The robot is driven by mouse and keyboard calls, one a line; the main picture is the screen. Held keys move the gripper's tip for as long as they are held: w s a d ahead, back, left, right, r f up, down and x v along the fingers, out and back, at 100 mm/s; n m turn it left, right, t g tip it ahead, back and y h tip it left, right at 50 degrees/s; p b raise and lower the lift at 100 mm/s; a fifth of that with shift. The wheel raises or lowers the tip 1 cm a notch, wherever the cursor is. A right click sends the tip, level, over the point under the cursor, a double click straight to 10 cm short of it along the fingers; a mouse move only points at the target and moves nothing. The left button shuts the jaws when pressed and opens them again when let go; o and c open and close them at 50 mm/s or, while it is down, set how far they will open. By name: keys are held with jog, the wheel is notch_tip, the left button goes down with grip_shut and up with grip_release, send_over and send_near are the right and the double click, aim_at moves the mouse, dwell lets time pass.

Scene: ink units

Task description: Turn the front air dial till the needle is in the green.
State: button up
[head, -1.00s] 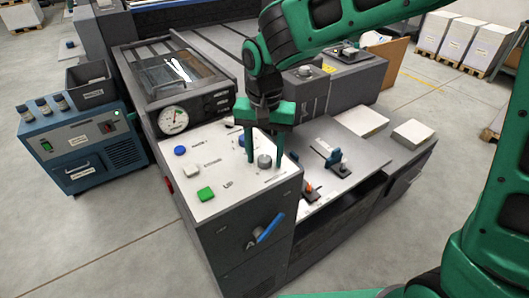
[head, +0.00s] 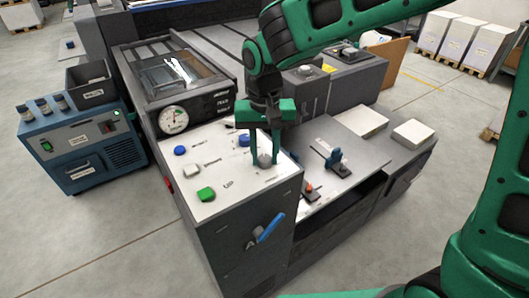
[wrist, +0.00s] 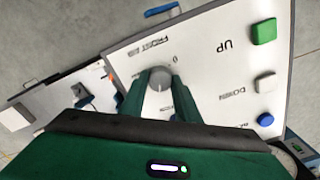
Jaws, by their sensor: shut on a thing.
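The front air dial is a grey round knob (head: 265,158) on the white top of the control console (head: 222,203). In the wrist view the knob (wrist: 159,82) shows a pale pointer line, beside an upside-down label that seems to read FRONT AIR. My gripper (head: 264,162) points down with its green fingers shut on the knob, one on each side; the wrist view shows the fingertips (wrist: 160,90) against it. The round gauge (head: 173,120) stands behind the console top, with a green part on its white face. The needle is too small to read surely.
A green button (head: 206,194), a white button (head: 191,171) and blue buttons (head: 180,150) (head: 244,139) sit on the console top. A blue lever (head: 268,228) is on the console front. Right of it lies a lower shelf with small clamps (head: 334,160).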

aim_at(265, 157)
jog(key=o, duration=1)
jog(key=shift+o, duration=0.2)
notch_tip(265, 157, up, 11)
jog(key=shift+f, duration=0.15)
dwell(2.2)
